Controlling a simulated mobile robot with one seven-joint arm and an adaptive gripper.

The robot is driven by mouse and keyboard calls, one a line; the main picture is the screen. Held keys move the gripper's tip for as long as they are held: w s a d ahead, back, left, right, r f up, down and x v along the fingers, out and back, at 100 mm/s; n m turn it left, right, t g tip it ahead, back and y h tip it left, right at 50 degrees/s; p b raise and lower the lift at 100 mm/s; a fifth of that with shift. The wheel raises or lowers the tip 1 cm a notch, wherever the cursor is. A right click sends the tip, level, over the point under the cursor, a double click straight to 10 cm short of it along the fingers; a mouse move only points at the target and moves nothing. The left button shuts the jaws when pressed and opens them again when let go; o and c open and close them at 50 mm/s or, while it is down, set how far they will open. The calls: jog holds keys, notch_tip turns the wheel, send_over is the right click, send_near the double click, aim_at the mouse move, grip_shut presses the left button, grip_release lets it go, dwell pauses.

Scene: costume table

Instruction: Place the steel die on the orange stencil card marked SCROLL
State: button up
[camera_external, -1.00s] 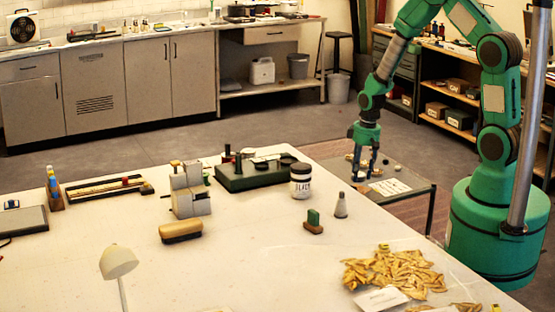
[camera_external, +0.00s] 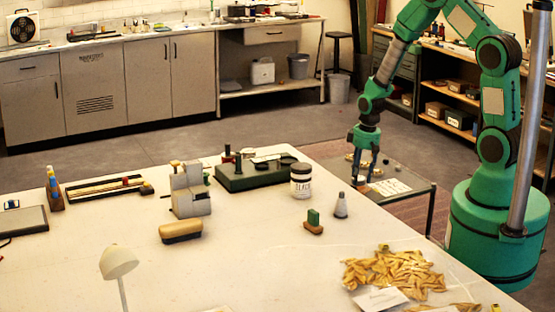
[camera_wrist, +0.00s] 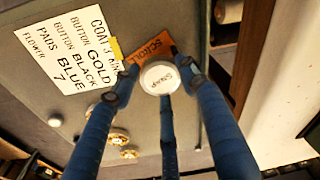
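The round steel die (camera_wrist: 159,77), its pale top marked with a short word, sits between the fingers of my gripper (camera_wrist: 160,74) in the wrist view. The fingertips close around its sides and appear to touch it. The orange stencil card (camera_wrist: 146,52) marked SCROLL lies just beyond and partly under the die in that view. The die and fingers cover part of the card, and I cannot tell whether the die touches it. In the external view my gripper (camera_external: 365,179) points down at the left part of the low side table (camera_external: 410,205).
A white written list (camera_wrist: 68,48) lies left of the orange card, with a small yellow piece (camera_wrist: 116,48) at its edge. The big work table (camera_external: 260,270) stands close on the left, with a white jar (camera_external: 300,181).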

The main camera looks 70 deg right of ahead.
aim_at(363, 179)
jog(key=o, duration=0.3)
jog(key=shift+o, duration=0.2)
jog(key=shift+r, duration=0.15)
jog(key=shift+r+p, duration=0.35)
jog(key=shift+r, duration=0.1)
notch_tip(363, 179, up, 12)
jog(key=s+p, duration=0.1)
jog(key=shift+s+a+p, duration=0.15)
jog(key=shift+a+p, duration=0.05)
jog(key=shift+p, duration=0.1)
